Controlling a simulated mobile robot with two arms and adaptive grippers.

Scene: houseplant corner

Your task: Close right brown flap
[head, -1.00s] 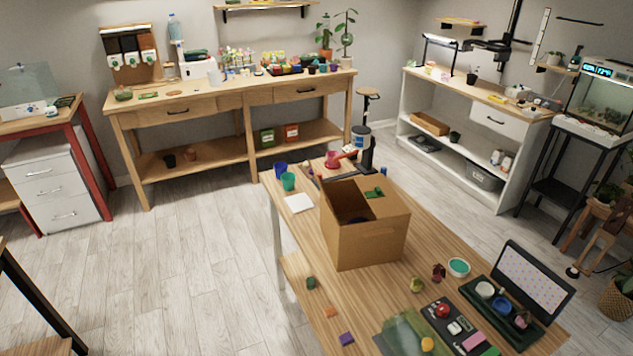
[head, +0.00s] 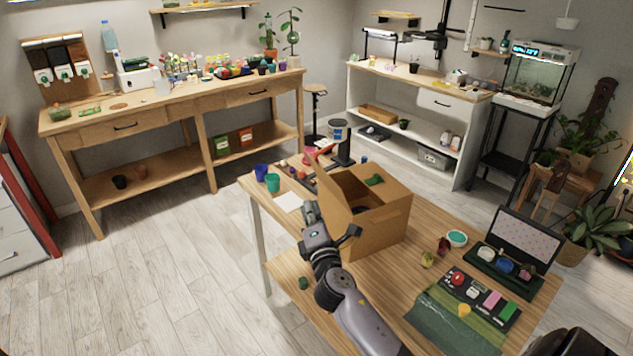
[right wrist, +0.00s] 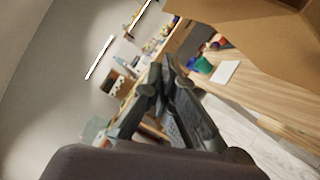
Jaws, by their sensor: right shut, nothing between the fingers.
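The brown cardboard box (head: 378,232) stands on the wooden table. One brown flap (head: 336,190) stands up at its left side and leans outward. Another brown panel (head: 392,196) lies about flat over the right part of the top, with a green item (head: 374,180) at its far side. My right gripper (head: 311,208) is just left of the box, near the raised flap, shut and empty. I cannot tell if it touches the flap. In the right wrist view its fingers (right wrist: 167,63) are together, and the box (right wrist: 270,35) fills the upper right. My left gripper is not in view.
Blue and green cups (head: 273,182) and a white sheet (head: 288,202) lie beyond the gripper. A green mat (head: 452,327), small fruit-like items and an open dark case (head: 513,250) occupy the table's right part. Open floor lies to the left.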

